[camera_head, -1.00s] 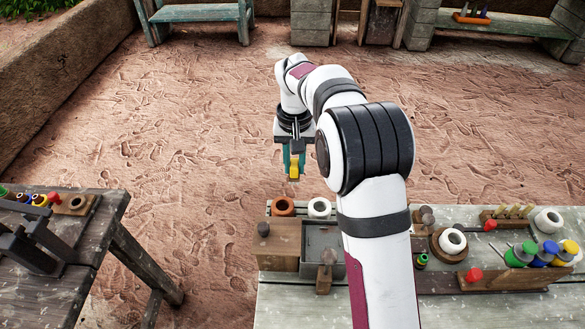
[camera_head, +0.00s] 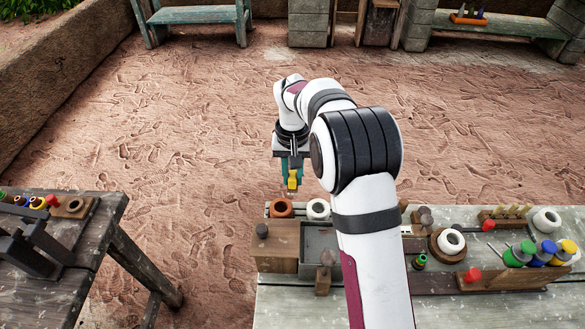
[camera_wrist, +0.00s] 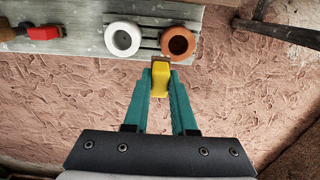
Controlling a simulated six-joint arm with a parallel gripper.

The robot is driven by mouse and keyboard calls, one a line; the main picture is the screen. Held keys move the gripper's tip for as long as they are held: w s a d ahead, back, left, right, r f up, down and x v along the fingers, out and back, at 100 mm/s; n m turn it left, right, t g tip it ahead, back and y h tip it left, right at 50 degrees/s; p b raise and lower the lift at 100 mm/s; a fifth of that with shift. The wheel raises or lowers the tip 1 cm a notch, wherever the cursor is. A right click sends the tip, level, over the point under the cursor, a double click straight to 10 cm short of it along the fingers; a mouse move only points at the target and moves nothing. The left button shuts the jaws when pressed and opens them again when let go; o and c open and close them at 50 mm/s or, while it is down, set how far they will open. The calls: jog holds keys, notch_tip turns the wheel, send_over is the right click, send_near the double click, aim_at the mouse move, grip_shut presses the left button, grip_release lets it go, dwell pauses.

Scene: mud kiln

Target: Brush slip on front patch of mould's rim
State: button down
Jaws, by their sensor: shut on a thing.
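My gripper (camera_head: 292,178) has teal fingers and is shut on a yellow-handled tool (camera_wrist: 160,80), which I take to be the brush. Its narrow tip shows only partly in the wrist view. The tool is above the ground just beyond the bench's far edge, close to an orange ring-shaped pot (camera_head: 281,207) and a white ring (camera_head: 318,209). Another white ring (camera_head: 451,241) sits on a round wooden base to the right, and a third white ring (camera_head: 547,219) stands farther right. I cannot tell for sure which is the mould.
The bench (camera_head: 300,312) holds a wooden box (camera_head: 275,247), a grey tray (camera_head: 320,238) and a rack of coloured-lidded jars (camera_head: 518,278). My arm hides its middle. A second table (camera_head: 90,240) stands left. Open ground lies beyond.

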aim_at(289, 187)
jog(key=shift+f, duration=1.6)
jog(key=shift+a+f, duration=0.45)
jog(key=shift+f, duration=0.25)
jog(key=shift+a, duration=2.35)
jog(key=shift+d, duration=2.7)
jog(key=shift+d+r, duration=0.1)
jog(key=shift+r, duration=4)
